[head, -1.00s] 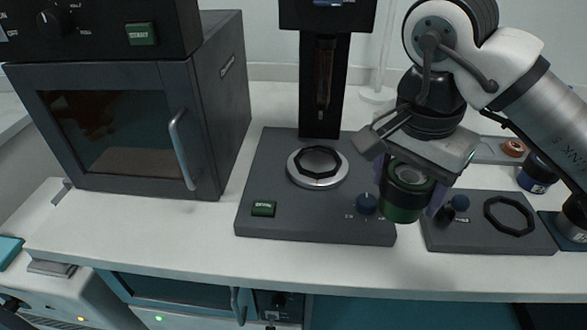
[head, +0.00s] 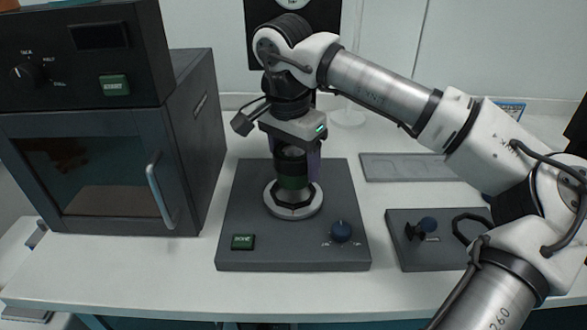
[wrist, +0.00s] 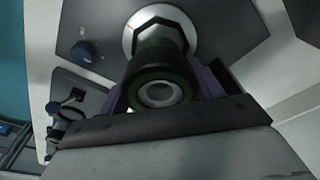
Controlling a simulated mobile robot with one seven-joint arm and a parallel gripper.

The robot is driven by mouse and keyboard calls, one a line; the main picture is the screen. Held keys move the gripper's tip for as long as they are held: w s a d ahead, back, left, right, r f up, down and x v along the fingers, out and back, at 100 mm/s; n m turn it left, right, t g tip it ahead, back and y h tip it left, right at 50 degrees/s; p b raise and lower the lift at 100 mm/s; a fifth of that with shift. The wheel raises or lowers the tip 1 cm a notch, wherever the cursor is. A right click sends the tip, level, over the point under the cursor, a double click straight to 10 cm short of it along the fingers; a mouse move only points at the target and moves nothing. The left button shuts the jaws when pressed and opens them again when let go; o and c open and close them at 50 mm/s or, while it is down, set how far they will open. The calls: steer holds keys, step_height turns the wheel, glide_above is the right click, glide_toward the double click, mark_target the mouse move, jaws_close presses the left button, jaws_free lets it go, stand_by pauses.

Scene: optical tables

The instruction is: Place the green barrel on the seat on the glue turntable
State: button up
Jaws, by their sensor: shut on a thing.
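The green barrel (head: 294,183) is a dark cylinder with a green band, held upright in my gripper (head: 295,165). In the wrist view the barrel (wrist: 160,88) is seen from above, between the purple fingers of my gripper (wrist: 162,92). The glue turntable (head: 245,215) is a dark grey base with a green button and a blue knob. Its seat (head: 292,212) is a pale round disc with a dark octagonal ring. The barrel's lower end is over the seat and hides part of it. I cannot tell whether they touch.
A dark oven (head: 90,175) with a handled door stands at the left. A second grey plate (head: 425,255) with a blue-knobbed part and a dark ring is at the right, partly behind my arm. A flat grey tray (head: 410,167) lies behind it.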

mark_target(291, 151)
steer(key=shift+w+a+f, duration=0.1)
steer(key=shift+f, duration=1.6)
steer(key=shift+f, duration=0.15)
steer(key=o, duration=1.1)
steer(key=shift+c, duration=0.2)
steer(key=r, duration=0.7)
steer(key=shift+s+a+r, duration=0.25)
steer(key=shift+s+r, duration=0.1)
steer(key=shift+c, duration=0.2)
